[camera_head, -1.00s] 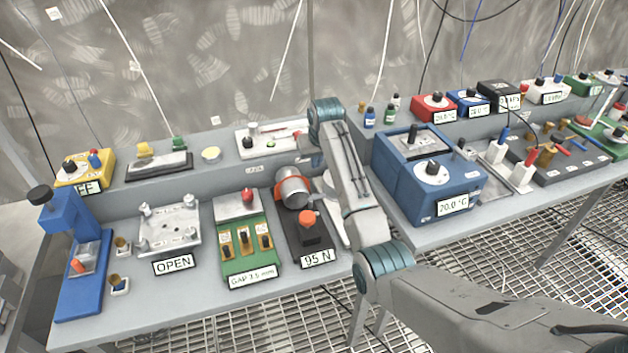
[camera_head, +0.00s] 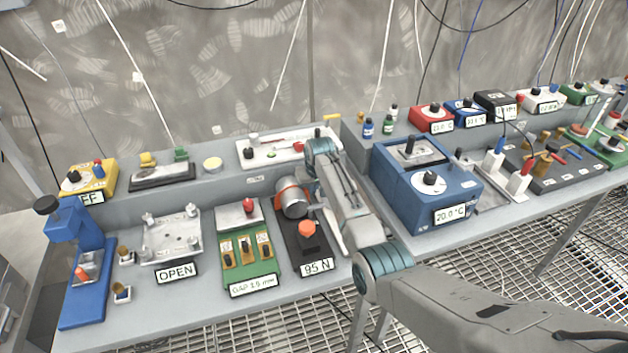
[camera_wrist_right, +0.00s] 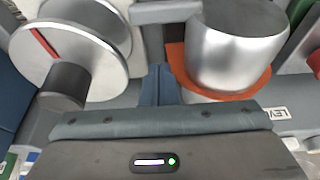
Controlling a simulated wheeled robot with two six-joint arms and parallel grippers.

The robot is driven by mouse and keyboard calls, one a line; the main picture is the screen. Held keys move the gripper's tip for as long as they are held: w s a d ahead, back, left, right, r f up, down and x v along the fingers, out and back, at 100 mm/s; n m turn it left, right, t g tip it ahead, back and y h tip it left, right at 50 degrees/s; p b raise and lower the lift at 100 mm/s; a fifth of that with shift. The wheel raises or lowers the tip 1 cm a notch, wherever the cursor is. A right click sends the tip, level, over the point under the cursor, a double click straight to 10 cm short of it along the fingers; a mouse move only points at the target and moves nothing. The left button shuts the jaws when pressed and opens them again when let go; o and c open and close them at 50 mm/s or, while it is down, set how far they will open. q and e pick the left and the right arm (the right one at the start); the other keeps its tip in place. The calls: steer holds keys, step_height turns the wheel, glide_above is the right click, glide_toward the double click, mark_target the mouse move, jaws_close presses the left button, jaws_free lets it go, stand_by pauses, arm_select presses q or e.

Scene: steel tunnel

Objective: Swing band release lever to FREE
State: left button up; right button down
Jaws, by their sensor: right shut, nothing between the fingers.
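In the head view a black-based unit carries a silver drum with an orange band (camera_head: 292,197) and an orange knob (camera_head: 307,229). The right wrist view shows a silver cylinder (camera_wrist_right: 230,52) above an orange ring, at right of centre. A silver disc with a red line (camera_wrist_right: 85,45) and a dark knob (camera_wrist_right: 68,85) is at left there. My right gripper (camera_wrist_right: 158,82) is shut and empty, its blue fingers between disc and cylinder; contact cannot be told. In the head view my right arm hides part of the unit's right side. I cannot pick out the release lever surely. My left gripper is out of view.
A label reading "LEV" (camera_wrist_right: 279,113) is partly cut off in the wrist view. Left of the drum unit stand a green unit (camera_head: 248,274) and a silver plate (camera_head: 170,238). A blue box (camera_head: 402,195) stands close on the right. Above the bench is open air.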

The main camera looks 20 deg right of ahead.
steer(key=shift+s+f+p, duration=0.15)
steer(key=shift+s+p, duration=0.05)
steer(key=shift+p, duration=0.15)
steer(key=shift+s+p, duration=0.3)
steer(key=shift+s, duration=0.1)
steer(key=shift+s+p, duration=0.75)
steer(key=shift+s, duration=0.65)
steer(key=shift+d, duration=0.1)
